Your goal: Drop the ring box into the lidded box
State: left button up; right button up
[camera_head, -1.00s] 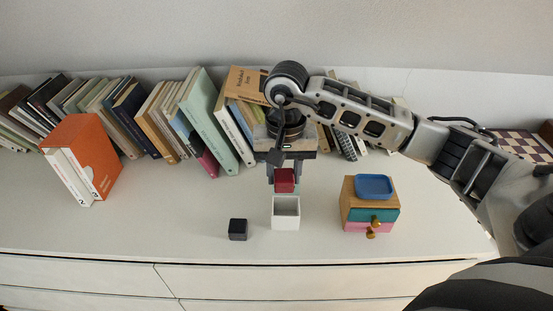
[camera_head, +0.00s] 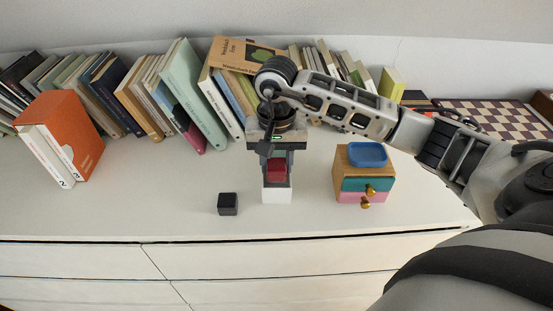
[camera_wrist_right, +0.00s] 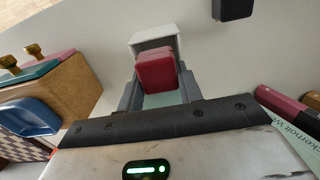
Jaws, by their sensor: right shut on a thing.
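The ring box, a small red box (camera_head: 277,171), is between the fingers of my right gripper (camera_head: 277,164), which is shut on it. A small white open-topped box (camera_head: 277,196), which I take as the lidded box, stands on the cabinet top directly below. The red box overlaps its opening in the head view; I cannot tell how far inside it is. In the wrist view the red box (camera_wrist_right: 156,72) hides part of the white box (camera_wrist_right: 152,38), between the two grey fingers (camera_wrist_right: 160,88). No lid is seen on the white box. My left gripper is not in view.
A small black box (camera_head: 228,204) stands left of the white box. A small wooden drawer unit (camera_head: 346,180) with a blue tray (camera_head: 367,154) on top is to the right. Books (camera_head: 165,95) line the back, and an orange slipcase (camera_head: 70,135) stands left.

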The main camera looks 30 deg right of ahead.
dwell(0.4)
jog(key=o, duration=1)
jog(key=shift+o, duration=0.2)
notch_tip(320, 180, up, 16)
jog(key=shift+p, duration=0.3)
jog(key=shift+a+f, duration=0.1)
